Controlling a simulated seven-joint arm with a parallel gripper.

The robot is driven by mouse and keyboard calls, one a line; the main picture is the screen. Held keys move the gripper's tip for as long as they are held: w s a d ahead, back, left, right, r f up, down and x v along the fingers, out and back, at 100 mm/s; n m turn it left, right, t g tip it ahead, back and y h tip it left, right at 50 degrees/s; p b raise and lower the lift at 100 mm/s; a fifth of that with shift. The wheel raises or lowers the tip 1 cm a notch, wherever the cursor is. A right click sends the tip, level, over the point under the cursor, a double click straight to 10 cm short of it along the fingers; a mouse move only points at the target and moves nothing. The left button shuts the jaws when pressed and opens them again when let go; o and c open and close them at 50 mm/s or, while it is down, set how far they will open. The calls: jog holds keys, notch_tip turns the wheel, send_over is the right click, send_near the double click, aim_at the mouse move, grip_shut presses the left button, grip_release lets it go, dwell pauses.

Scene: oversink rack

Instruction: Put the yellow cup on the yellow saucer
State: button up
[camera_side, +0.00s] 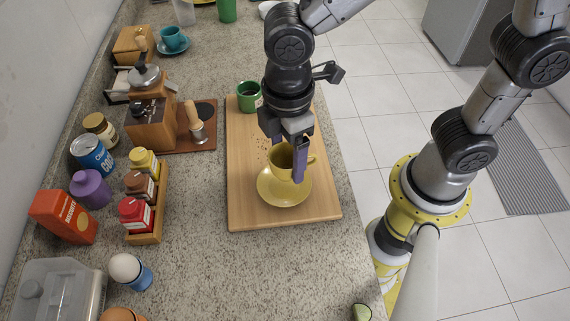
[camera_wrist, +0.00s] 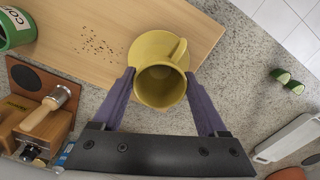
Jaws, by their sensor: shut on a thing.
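The yellow cup (camera_side: 280,160) is upright between the fingers of my gripper (camera_side: 299,165), which is shut on it. In the wrist view the cup (camera_wrist: 160,84) shows its open mouth and its handle, with a purple finger of my gripper (camera_wrist: 160,88) on each side. The yellow saucer (camera_side: 285,198) lies on the wooden board, below the cup. In the wrist view the saucer (camera_wrist: 146,45) is partly hidden behind the cup. I cannot tell whether the cup's base touches the saucer.
The wooden board (camera_side: 250,205) also holds a green mug (camera_side: 248,95) at its far end and some crumbs. A coffee grinder (camera_side: 152,118) and a condiment rack (camera_side: 147,210) stand to the left. Bare counter (camera_side: 220,270) lies in front of the board.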

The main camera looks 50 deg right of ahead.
jog(key=shift+w+a+f, duration=0.1)
jog(key=shift+f, duration=0.8)
jog(key=shift+w+a+f, duration=0.1)
jog(key=shift+f, duration=0.8)
jog(key=shift+d+f, duration=0.1)
jog(key=shift+f, duration=0.05)
jog(key=o, duration=1.3)
jog(key=shift+o, duration=0.2)
notch_tip(320, 180, up, 12)
jog(key=s+d+m+t, duration=0.2)
jog(key=d+m, duration=0.4)
jog(key=d, duration=0.4)
jog(key=s+d+r+m+t, duration=0.1)
jog(key=s+d+m+t, duration=0.2)
jog(key=s+d+m, duration=0.2)
jog(key=d+m, duration=0.2)
jog(key=d, duration=0.2)
jog(key=shift+d+r+t, duration=0.25)
jog(key=shift+d+t, duration=0.05)
jog(key=shift+d, duration=0.05)
